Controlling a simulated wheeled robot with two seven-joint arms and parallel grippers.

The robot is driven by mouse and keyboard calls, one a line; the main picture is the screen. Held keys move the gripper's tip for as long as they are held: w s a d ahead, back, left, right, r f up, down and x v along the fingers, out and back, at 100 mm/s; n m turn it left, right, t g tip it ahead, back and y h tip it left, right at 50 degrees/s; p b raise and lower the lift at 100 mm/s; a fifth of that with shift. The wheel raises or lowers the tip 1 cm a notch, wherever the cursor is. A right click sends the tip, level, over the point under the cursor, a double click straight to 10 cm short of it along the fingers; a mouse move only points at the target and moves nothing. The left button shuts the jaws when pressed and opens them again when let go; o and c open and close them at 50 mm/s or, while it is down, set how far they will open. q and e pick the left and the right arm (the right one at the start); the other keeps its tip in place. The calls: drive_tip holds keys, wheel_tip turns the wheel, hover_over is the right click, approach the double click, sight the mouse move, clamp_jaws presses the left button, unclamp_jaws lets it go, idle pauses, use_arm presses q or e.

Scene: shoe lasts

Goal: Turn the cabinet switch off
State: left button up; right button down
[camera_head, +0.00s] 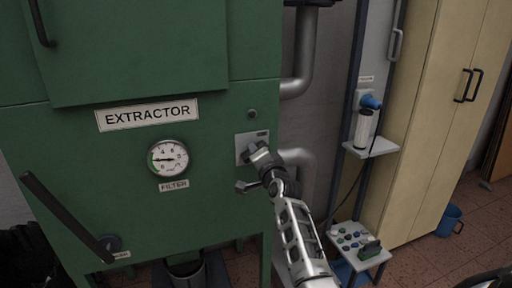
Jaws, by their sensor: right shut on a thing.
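The green extractor cabinet (80,170) fills the left half of the head view. Its switch sits on a small light grey plate (244,138) on the front, near the right edge. My right gripper (254,152) is at this plate, shut on the switch, with its arm coming up from the bottom of the view. The gripper covers most of the switch, so I cannot tell which position it is in. My left gripper is not in view.
A round gauge (168,158) and a black lever (66,217) are on the cabinet front. Silver pipes (303,60) run beside it. To the right are a small shelf (371,149), a low stand (358,242), a beige locker (440,110) and a blue bucket (449,220).

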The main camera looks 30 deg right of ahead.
drive_tip(key=m+p, duration=0.1)
drive_tip(key=m, duration=0.3)
drive_tip(key=shift+r+p, duration=0.1)
drive_tip(key=shift+p, duration=0.2)
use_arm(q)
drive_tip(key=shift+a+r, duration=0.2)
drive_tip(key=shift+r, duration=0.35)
use_arm(e)
drive_tip(key=shift+m, duration=0.6)
use_arm(q)
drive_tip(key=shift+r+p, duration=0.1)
drive_tip(key=shift+p, duration=0.2)
use_arm(e)
drive_tip(key=shift+m, duration=0.3)
drive_tip(key=c, duration=1.4)
unclamp_jaws()
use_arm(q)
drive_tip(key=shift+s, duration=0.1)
use_arm(e)
drive_tip(key=shift+o, duration=0.2)
